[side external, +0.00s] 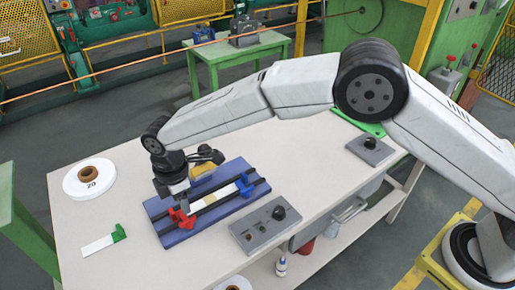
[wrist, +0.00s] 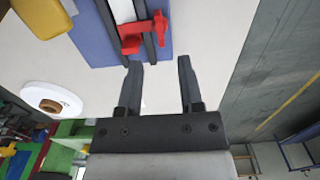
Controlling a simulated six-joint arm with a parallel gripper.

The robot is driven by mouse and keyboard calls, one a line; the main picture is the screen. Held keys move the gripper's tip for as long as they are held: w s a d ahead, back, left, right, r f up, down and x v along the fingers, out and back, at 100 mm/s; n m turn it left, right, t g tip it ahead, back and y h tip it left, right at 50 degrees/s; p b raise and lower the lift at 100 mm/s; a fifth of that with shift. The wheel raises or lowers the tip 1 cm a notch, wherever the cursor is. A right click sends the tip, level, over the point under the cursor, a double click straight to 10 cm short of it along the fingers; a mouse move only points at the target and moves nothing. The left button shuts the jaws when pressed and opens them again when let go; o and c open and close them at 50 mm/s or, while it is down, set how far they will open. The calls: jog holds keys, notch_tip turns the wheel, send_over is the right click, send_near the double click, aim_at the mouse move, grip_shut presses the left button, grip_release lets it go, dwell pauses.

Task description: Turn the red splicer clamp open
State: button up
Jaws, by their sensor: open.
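The red splicer clamp (side external: 181,218) sits at the near left end of the blue splicer base (side external: 163,229), across its dark rails. In the wrist view the red clamp (wrist: 131,44) lies just beyond the fingertips, mostly in line with the left finger, with a lever part standing to the right. My gripper (wrist: 159,64) is open and empty, its two dark fingers apart and not visibly touching the clamp. In the side view my gripper (side external: 171,186) is over the left edge of the base, behind the clamp; its fingers are hard to make out.
A blue clamp (side external: 246,188) and a yellow block (side external: 203,173) are on the splicer, with a white strip (side external: 220,196) along it. A white reel (side external: 90,178), a green-ended strip (side external: 105,242) and a grey control box (side external: 264,223) lie around it. The table's left part is mostly clear.

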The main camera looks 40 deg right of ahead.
aim_at(187, 218)
jog(key=shift+f, duration=3.5)
grip_shut()
